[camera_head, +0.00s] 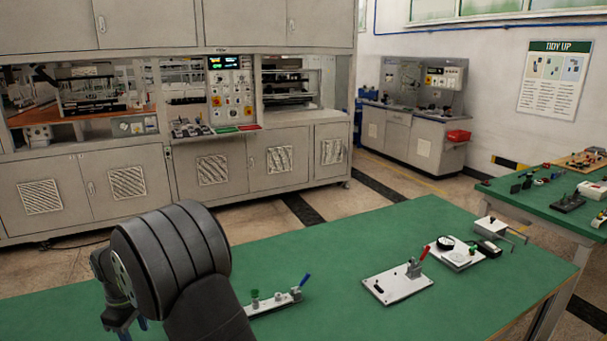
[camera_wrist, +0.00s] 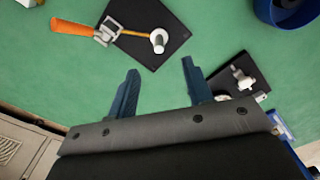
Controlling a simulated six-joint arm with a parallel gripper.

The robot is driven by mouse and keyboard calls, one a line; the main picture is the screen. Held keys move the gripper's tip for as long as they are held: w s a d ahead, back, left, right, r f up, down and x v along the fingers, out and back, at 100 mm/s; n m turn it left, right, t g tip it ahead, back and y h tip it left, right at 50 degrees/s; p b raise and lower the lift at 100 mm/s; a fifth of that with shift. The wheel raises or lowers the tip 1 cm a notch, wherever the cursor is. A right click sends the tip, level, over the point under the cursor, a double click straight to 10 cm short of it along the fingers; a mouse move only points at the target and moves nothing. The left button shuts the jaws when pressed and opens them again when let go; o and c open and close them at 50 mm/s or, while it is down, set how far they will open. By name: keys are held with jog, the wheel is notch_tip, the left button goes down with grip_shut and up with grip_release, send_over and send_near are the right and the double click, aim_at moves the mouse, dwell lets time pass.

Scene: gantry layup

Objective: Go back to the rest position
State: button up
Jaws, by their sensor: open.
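My gripper (camera_wrist: 158,88) shows in the wrist view with its two blue fingers spread apart and nothing between them. It is above the green table (camera_wrist: 60,85). In the head view my arm is at the lower left, over the near left part of the green table (camera_head: 350,240), and the fingers are mostly hidden behind the wrist.
The wrist view shows a black plate (camera_wrist: 165,50) with an orange-handled clamp (camera_wrist: 75,27), a dark fixture (camera_wrist: 238,82) right of the fingers and a blue round container (camera_wrist: 285,12). The head view shows a white plate with a red-handled clamp (camera_head: 398,284) and a blue-handled fixture (camera_head: 275,300).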

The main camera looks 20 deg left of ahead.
jog(key=shift+f, duration=1.65)
jog(key=o, duration=1.2)
jog(key=w+d+r+n, duration=0.2)
jog(key=d+r+n, duration=0.1)
jog(key=d+r, duration=0.7)
jog(key=w+d+r+n, duration=0.1)
jog(key=d+r+n, duration=0.3)
jog(key=d+r, duration=0.65)
jog(key=a+f, duration=0.1)
jog(key=f, duration=0.1)
jog(key=a+f, duration=0.1)
jog(key=f, duration=0.1)
jog(key=a+f, duration=0.1)
jog(key=f, duration=0.2)
jog(key=shift+w, duration=0.15)
jog(key=shift+r, duration=0.15)
notch_tip(320, 180, up, 10)
jog(key=shift+f, duration=0.1)
